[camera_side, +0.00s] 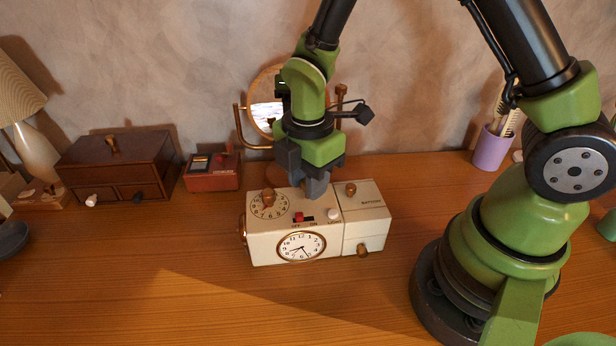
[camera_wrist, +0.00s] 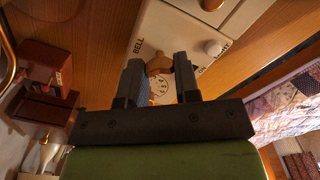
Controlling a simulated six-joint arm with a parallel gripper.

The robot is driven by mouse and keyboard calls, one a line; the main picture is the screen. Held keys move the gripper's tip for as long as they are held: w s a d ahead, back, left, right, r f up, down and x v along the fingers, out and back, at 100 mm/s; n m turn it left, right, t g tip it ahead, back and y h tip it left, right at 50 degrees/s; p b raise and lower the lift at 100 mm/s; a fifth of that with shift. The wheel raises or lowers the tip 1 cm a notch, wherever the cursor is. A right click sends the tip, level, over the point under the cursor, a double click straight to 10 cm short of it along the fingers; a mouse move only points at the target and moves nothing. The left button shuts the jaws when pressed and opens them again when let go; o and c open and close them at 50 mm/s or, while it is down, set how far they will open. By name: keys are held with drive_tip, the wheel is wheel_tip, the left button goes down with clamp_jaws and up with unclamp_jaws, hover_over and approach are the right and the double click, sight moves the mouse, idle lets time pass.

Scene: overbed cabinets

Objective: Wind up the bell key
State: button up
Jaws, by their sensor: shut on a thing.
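The cream clock box (camera_side: 258,238) stands on the desk with a round clock face (camera_side: 301,247) in front. A numbered dial with a brown key (camera_side: 268,197) shows on its top. My gripper (camera_side: 316,190) points down at the box's back edge; its fingertips are partly hidden in the side view. In the wrist view, my gripper's two fingers (camera_wrist: 159,68) close around a brown key (camera_wrist: 159,66) on a cream panel lettered BELL (camera_wrist: 150,40). Part of a numbered dial (camera_wrist: 160,84) shows between the fingers. A white knob (camera_wrist: 213,48) is beside them.
A red box (camera_side: 212,171) and a brown drawer chest (camera_side: 118,163) stand to the left. A round mirror (camera_side: 267,112) on a stand is close behind my gripper. A purple cup (camera_side: 490,150) is at the back right. The desk in front is clear.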

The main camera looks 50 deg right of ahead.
drive_tip(key=m, duration=1.5)
drive_tip(key=shift+m, duration=0.3)
drive_tip(key=m, duration=0.3)
drive_tip(key=shift+m, duration=0.3)
drive_tip(key=m, duration=0.4)
drive_tip(key=shift+m, duration=0.3)
drive_tip(key=m, duration=0.3)
drive_tip(key=shift+m, duration=0.3)
drive_tip(key=m, duration=0.3)
drive_tip(key=shift+m, duration=0.3)
drive_tip(key=m, duration=0.5)
drive_tip(key=shift+w, duration=0.1)
drive_tip(key=m, duration=0.9)
drive_tip(key=shift+m, duration=2.5)
